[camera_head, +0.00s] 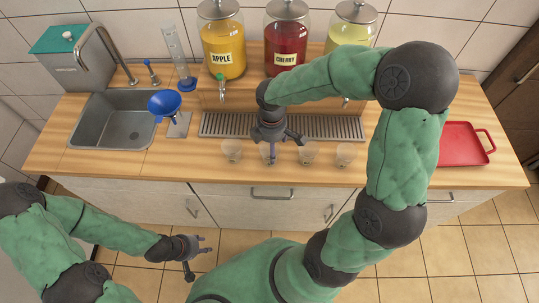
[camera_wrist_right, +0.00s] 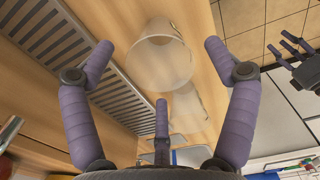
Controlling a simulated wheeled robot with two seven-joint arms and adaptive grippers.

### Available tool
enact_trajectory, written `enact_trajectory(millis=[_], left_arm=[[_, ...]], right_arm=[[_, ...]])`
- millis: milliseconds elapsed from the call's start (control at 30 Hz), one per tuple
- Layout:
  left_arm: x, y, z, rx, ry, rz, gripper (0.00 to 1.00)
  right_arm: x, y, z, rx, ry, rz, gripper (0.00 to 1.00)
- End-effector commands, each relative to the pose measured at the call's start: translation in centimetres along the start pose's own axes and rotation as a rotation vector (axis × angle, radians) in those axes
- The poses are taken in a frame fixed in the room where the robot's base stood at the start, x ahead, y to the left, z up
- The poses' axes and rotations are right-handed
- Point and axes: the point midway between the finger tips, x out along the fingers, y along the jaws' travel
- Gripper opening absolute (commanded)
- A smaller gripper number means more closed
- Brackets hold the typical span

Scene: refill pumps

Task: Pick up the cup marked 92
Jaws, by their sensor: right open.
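Several small clear cups stand in a row along the front of the counter: one at the left (camera_head: 232,150), one partly hidden behind my right gripper (camera_head: 276,150), and others to the right (camera_head: 307,153) (camera_head: 346,154). No number is readable on any cup, so I cannot tell which is marked 92. In the right wrist view one clear cup (camera_wrist_right: 160,58) lies ahead between the spread fingers, with another cup (camera_wrist_right: 188,105) beyond it. My right gripper is open and empty. My left gripper (camera_head: 203,247) is open and empty in front of the cabinets, away from the cups.
Apple (camera_head: 224,50), cherry (camera_head: 287,45) and yellow (camera_head: 350,25) dispensers stand behind a drip grate (camera_head: 335,128). A sink (camera_head: 112,125), blue funnel (camera_head: 164,102) and measuring cylinder (camera_head: 176,50) are at left. A red tray (camera_head: 462,145) lies at right. The front counter edge is close to the cups.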

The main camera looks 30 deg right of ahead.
Motion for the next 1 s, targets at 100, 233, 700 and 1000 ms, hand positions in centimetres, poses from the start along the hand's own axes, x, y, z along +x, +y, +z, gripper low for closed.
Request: enact_trajectory(millis=[100,233,700,1000], left_arm=[[0.2,-0.1,-0.1,0.000,0.001,0.000,0.40],[0.4,-0.1,-0.1,0.000,0.001,0.000,0.40],[1.7,-0.6,-0.1,0.000,0.002,0.000,0.40],[1.7,-0.6,-0.1,0.000,0.002,0.000,0.40]], right_arm=[[0.7,0.0,0.0,-0.001,0.000,0.001,0.87],[1.3,0.0,0.0,-0.001,0.000,-0.001,0.87],[6.0,0.1,-0.3,0.000,0.001,0.001,0.87],[5.9,0.1,-0.3,0.000,0.001,0.001,0.54]])
